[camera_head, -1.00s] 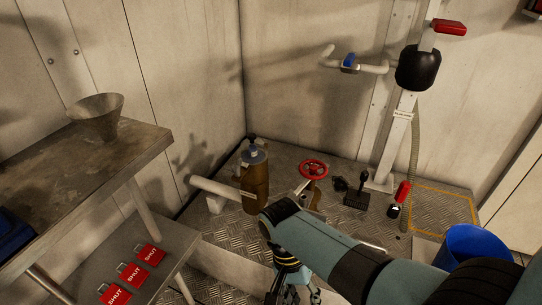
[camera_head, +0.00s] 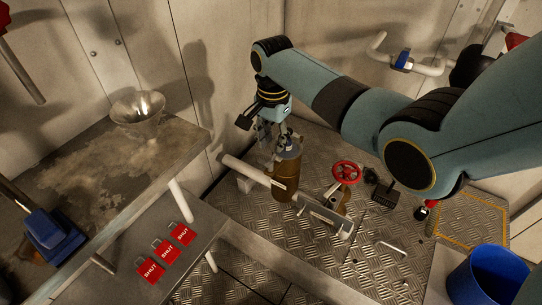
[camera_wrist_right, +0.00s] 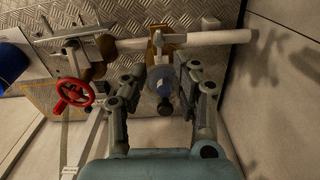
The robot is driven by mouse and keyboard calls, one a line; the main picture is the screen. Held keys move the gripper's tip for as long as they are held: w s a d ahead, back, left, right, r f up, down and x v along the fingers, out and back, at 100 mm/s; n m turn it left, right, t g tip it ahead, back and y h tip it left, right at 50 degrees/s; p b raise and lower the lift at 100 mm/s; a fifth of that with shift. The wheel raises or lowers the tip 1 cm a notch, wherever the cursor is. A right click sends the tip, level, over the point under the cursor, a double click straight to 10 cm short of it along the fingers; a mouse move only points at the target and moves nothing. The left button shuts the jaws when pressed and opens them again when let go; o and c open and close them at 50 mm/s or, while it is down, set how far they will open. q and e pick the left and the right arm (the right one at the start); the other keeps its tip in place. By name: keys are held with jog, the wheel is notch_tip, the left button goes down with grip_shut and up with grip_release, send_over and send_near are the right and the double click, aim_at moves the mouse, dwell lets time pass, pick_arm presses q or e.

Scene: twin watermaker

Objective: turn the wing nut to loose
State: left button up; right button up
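A brown canister (camera_head: 286,176) stands on the metal floor against a white pipe, with a grey-blue lid (camera_wrist_right: 160,80) on top. A small dark knob-like piece (camera_wrist_right: 165,107) stands up from the lid; I cannot make out wings on it. My right gripper (camera_head: 272,136) is above the canister, pointing down, and partly hides the lid in the head view. In the right wrist view its two fingers (camera_wrist_right: 162,74) are spread, one on each side of the lid and knob. I see no clear contact. My left gripper is not in view.
A red handwheel (camera_head: 346,173) is right of the canister, beside a grey lever bar (camera_head: 328,216). A blue bucket (camera_head: 487,276) is lower right.

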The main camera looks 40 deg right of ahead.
aim_at(273, 157)
notch_tip(273, 157, down, 5)
jog(key=shift+s+b, duration=0.1)
jog(key=shift+b, duration=0.65)
jog(key=shift+f, duration=0.5)
grip_shut()
